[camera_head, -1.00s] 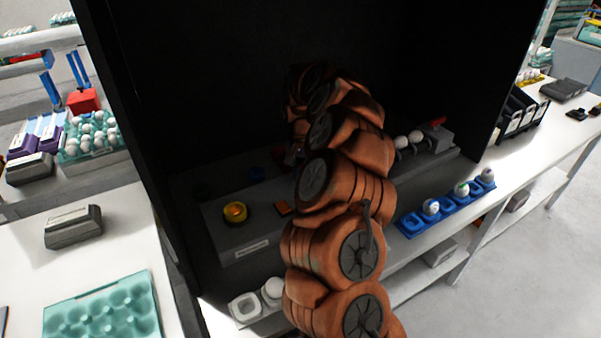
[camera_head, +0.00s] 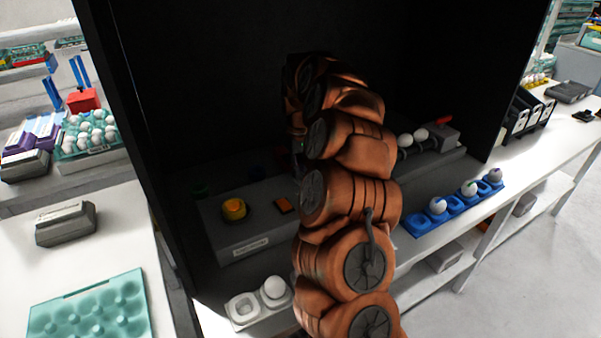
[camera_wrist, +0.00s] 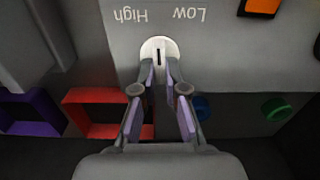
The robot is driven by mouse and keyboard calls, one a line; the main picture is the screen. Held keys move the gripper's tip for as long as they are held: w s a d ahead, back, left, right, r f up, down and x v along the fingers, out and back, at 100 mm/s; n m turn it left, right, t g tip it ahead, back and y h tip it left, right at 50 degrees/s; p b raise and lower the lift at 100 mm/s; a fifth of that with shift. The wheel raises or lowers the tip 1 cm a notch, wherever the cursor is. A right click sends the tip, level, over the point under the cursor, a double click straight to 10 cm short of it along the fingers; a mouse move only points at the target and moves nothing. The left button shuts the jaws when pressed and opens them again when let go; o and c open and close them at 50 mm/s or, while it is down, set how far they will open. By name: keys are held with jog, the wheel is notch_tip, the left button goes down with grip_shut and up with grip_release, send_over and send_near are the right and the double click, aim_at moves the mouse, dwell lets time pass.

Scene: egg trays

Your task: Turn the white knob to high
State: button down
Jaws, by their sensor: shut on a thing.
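The white knob (camera_wrist: 158,47) shows in the wrist view as a round white disc with a dark upright line. It sits on a grey panel (camera_wrist: 225,50), under the printed words High and Low, which appear upside down. High is to the left of the knob and Low to the right. My gripper (camera_wrist: 160,72) is shut on the knob, one finger on each side, and the fingers hide part of its edge. In the head view my arm hides the knob and gripper.
In the wrist view a red frame (camera_wrist: 95,97) and a purple frame (camera_wrist: 32,98) lie left; blue (camera_wrist: 201,107) and green (camera_wrist: 275,108) round parts lie right.

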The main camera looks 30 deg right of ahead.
jog(key=n, duration=0.4)
jog(key=shift+a+n+b, duration=0.2)
jog(key=shift+n+b, duration=0.1)
jog(key=shift+s+a+n, duration=0.1)
jog(key=shift+a+n, duration=0.05)
jog(key=shift+n, duration=1.75)
jog(key=c, duration=1.2)
grip_release()
notch_tip(320, 180, up, 12)
jog(key=shift+r, duration=0.1)
